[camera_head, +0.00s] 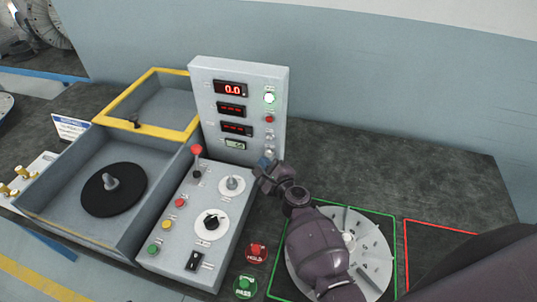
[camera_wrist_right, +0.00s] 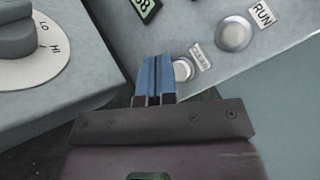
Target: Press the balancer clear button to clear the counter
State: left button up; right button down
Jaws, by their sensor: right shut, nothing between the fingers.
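The balancer's upright grey panel (camera_head: 205,75) stands at the back of the bench, with red displays and a small greenish counter display (camera_head: 235,144). In the right wrist view a small round silver button (camera_wrist_right: 183,69) has a label that seems to read CLEAR. A larger silver button (camera_wrist_right: 235,34) is labelled RUN. My right gripper (camera_head: 265,164) is shut and empty at the panel's lower right. In the wrist view its blue fingertips (camera_wrist_right: 157,62) lie right beside the small button, partly overlapping its left edge; contact cannot be told. My left gripper is not in view.
A sloped control box (camera_head: 180,245) with a red-topped lever (camera_head: 197,151) and knobs stands left of my arm. Further left is a yellow-framed tub (camera_head: 65,215). A finned disc (camera_head: 372,242) lies below my right arm. The bench right of the panel is clear.

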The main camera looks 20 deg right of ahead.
jog(key=shift+w, duration=0.15)
jog(key=shift+w+d, duration=0.25)
jog(key=shift+w+d, duration=0.2)
jog(key=shift+w, duration=0.1)
dwell(1.0)
jog(key=shift+s+a, duration=0.1)
jog(key=shift+s, duration=0.1)
jog(key=shift+s+a, duration=0.35)
jog(key=shift+s, duration=0.15)
dwell(0.3)
jog(key=s+a, duration=0.1)
jog(key=s, duration=0.1)
jog(key=s+a, duration=0.1)
jog(key=s, duration=0.1)
jog(key=shift+a, duration=0.4)
jog(key=shift+s, duration=0.1)
dwell(0.8)
